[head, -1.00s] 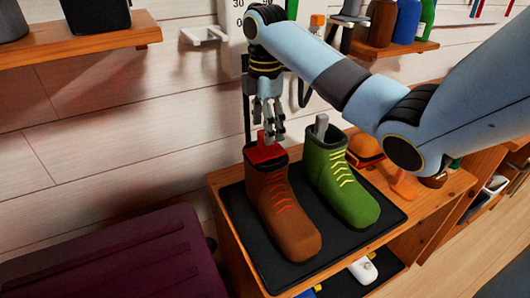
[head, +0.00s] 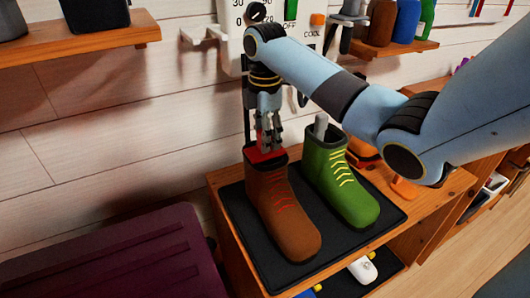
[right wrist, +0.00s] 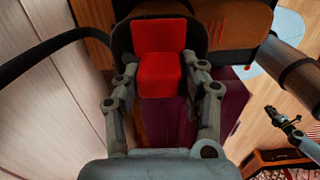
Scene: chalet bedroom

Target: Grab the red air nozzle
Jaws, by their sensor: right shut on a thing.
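The red air nozzle (head: 266,154) sits in the top opening of the brown boot (head: 280,215) with red laces. My right gripper (head: 268,143) points down from above, shut on the nozzle's upright part. In the right wrist view the red block of the nozzle (right wrist: 160,75) lies between the two fingers (right wrist: 160,90), with a wider red plate behind it in the boot's dark opening. A small dark gripper, seemingly my left one (right wrist: 284,122), shows at the right of that view; its jaw state is unclear.
A green boot (head: 342,185) with a grey nozzle (head: 320,126) stands close to the right on the same black tray (head: 238,220). A white control panel (head: 285,18) is on the wall behind. A purple chest (head: 110,255) is at the lower left.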

